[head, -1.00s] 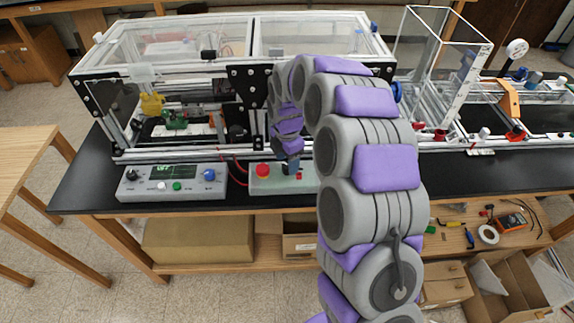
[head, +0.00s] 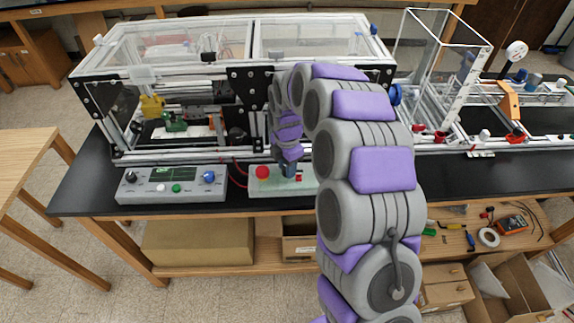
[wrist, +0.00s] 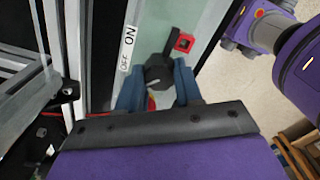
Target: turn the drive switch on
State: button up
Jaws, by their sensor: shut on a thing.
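The drive switch is a dark rotary knob (wrist: 158,72) on a pale green panel in the wrist view. A white label (wrist: 128,48) reading OFF and ON lies to its left. My gripper (wrist: 158,88) has a blue finger on each side of the knob and is shut on it. I cannot tell clearly which setting the knob points to. In the head view my gripper (head: 289,169) is over the pale control box (head: 262,186), and my arm hides the box's right end and the knob.
A red button (head: 262,172) sits left of my gripper on the same box. A red-framed black part (wrist: 184,42) is near the knob. A grey control box (head: 172,186) stands to the left. The extrusion frame (head: 230,70) rises behind.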

jog(key=shift+c, duration=0.9)
jog(key=shift+r, duration=0.1)
jog(key=shift+r+m+p, duration=0.1)
jog(key=shift+m+p, duration=1)
jog(key=m+p, duration=0.4)
jog(key=m, duration=0.2)
jog(key=m+p, duration=0.1)
jog(key=m, duration=0.3)
jog(key=shift+w+m+p, duration=0.1)
jog(key=shift+m+p, duration=0.25)
jog(key=shift+m, duration=0.05)
jog(key=shift+m+p, duration=0.7)
jog(key=shift+m, duration=1.8)
jog(key=shift+f, duration=0.2)
jog(key=o, duration=1)
